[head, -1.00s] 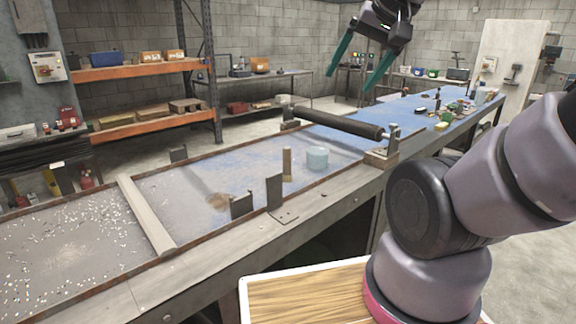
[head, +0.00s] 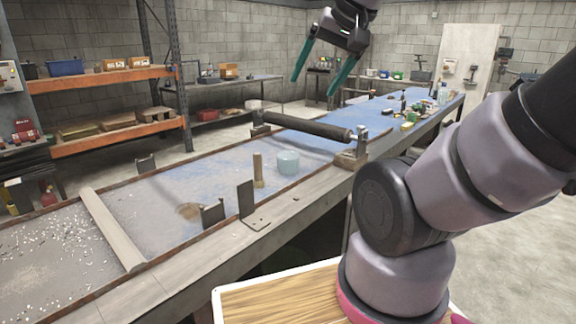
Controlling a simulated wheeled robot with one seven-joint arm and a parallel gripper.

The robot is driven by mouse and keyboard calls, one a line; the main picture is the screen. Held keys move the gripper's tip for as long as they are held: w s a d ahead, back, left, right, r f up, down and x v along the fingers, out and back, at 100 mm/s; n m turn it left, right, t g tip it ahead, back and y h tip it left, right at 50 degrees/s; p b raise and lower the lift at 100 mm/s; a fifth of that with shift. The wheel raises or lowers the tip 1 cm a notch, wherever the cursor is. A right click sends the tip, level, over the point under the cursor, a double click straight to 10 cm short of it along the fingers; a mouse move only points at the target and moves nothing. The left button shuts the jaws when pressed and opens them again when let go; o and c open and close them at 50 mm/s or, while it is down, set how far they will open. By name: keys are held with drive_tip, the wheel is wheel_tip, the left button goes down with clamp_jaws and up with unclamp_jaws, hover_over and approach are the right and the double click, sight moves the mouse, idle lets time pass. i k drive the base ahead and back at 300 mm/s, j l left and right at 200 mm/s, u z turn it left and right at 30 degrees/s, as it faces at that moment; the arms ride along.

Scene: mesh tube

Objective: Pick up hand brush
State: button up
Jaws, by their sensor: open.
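My gripper (head: 314,86) has two teal fingers spread apart and pointing down. It is open and empty, high above the bench and well away from the brush.
A dark roller (head: 305,129) crosses the bench behind the brush. Upright metal brackets (head: 247,199) stand at the near edge, in front of the brush. A brown patch (head: 190,211) lies to the left. Tools and bottles crowd the bench's far end.

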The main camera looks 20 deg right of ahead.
sight(258, 181)
drive_tip(key=i+l+u, duration=0.15)
drive_tip(key=l+u, duration=0.2)
drive_tip(key=i+l+u, duration=0.1)
drive_tip(key=l+u, duration=0.2)
drive_tip(key=l, duration=0.15)
drive_tip(key=i+l+u, duration=0.1)
drive_tip(key=l+u, duration=0.25)
